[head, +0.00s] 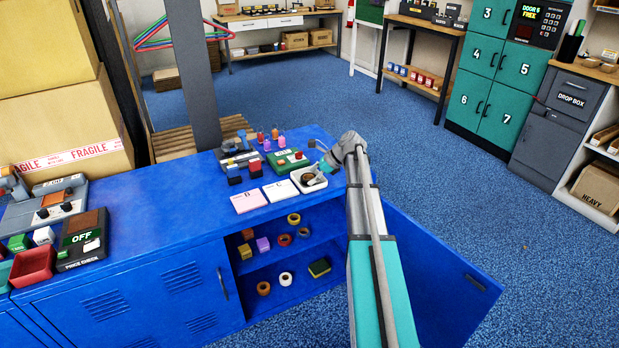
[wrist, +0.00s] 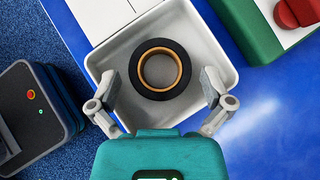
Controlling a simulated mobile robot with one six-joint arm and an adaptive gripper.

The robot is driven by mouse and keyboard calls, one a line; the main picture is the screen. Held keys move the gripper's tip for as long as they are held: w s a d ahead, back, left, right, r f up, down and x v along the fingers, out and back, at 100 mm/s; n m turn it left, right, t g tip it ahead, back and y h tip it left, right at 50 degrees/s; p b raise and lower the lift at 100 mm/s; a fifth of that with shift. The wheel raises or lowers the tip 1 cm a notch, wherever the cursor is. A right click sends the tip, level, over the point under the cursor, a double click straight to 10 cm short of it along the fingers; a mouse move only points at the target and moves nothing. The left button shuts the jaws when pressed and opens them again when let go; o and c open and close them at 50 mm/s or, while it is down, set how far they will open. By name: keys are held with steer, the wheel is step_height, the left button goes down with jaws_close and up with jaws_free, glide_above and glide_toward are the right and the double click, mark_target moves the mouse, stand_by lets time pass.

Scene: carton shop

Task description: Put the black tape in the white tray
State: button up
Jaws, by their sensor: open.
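The black tape (wrist: 136,75), a roll with a tan core, lies flat in the white tray (wrist: 207,30). In the head view the white tray (head: 322,185) sits on the blue cabinet top, partly covered by my gripper (head: 318,179). The tape's core also shows there, though small. In the wrist view my gripper (wrist: 160,93) is open, with one finger on each side of the tape's near part and apart from it. Nothing is held between the fingers.
The blue cabinet (head: 150,230) has an open door (head: 440,280) at right. Its shelves hold several tape rolls and a sponge (head: 319,267). A pink card (head: 248,201), a white card (head: 281,190) and a green device (head: 287,160) lie near the tray.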

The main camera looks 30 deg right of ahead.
steer(key=shift+r, duration=0.1)
steer(key=shift+r, duration=0.15)
steer(key=shift+s+d+r+p, duration=0.2)
steer(key=shift+d+r+p, duration=0.25)
steer(key=shift+p, duration=0.25)
steer(key=p+v, duration=0.7)
steer(key=v, duration=0.3)
steer(key=shift+s+d+r, duration=0.15)
steer(key=shift+d, duration=0.05)
steer(key=shift+a, duration=0.1)
